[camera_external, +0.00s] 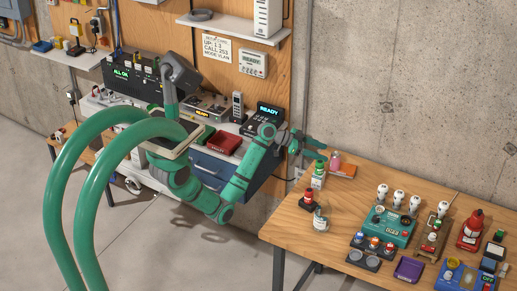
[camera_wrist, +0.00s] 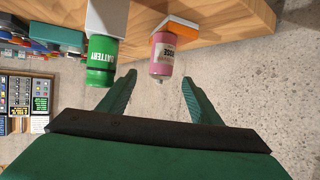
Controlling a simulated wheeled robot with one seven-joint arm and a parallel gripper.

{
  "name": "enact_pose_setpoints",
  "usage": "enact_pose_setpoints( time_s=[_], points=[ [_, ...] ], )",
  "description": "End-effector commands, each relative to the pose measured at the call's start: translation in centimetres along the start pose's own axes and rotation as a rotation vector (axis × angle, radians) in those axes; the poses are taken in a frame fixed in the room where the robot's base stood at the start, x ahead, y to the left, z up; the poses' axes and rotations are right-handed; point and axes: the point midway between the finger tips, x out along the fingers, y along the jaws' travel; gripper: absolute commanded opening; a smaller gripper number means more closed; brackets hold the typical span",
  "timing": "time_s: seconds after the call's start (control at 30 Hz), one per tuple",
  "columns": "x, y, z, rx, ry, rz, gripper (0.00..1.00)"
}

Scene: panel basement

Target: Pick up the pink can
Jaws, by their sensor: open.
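The pink can (camera_external: 335,161) stands near the back left corner of the wooden table in the external view. My gripper (camera_wrist: 157,80) is open and empty, with a green finger on either side. In the external view my gripper (camera_external: 312,146) reaches toward the table corner from the left. Whether a finger touches the can is not clear.
A green battery bottle (camera_wrist: 102,62) stands close beside the can, near the left finger. An orange and white box (camera_wrist: 183,24) lies behind the can. The wooden table (camera_external: 285,213) holds several more items toward the right. A concrete wall (camera_external: 415,90) runs behind it.

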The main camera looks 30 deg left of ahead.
Motion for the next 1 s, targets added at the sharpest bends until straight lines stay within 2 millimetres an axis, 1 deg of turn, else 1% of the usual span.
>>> enact_pose_setpoints(
  time_s=[0.03,0.1,0.37,0.5,0.63,0.77,0.97,1.0],
  points=[
    [0.8,0.0,0.0,-0.001,-0.001,0.002,0.58],
    [1.5,0.0,0.0,-0.001,0.000,0.000,0.58],
    [3.3,-0.1,0.0,-0.002,0.000,-0.001,0.58],
    [5.4,-0.1,0.1,-0.002,0.000,0.000,0.58],
    [6.9,-0.1,0.1,-0.002,0.001,-0.001,0.58],
    [7.5,-0.2,0.1,-0.003,0.000,-0.003,0.58],
    [7.5,-0.2,0.1,-0.002,0.001,-0.003,0.58],
    [7.5,-0.2,0.1,-0.002,0.001,-0.003,0.51]
  ],
)
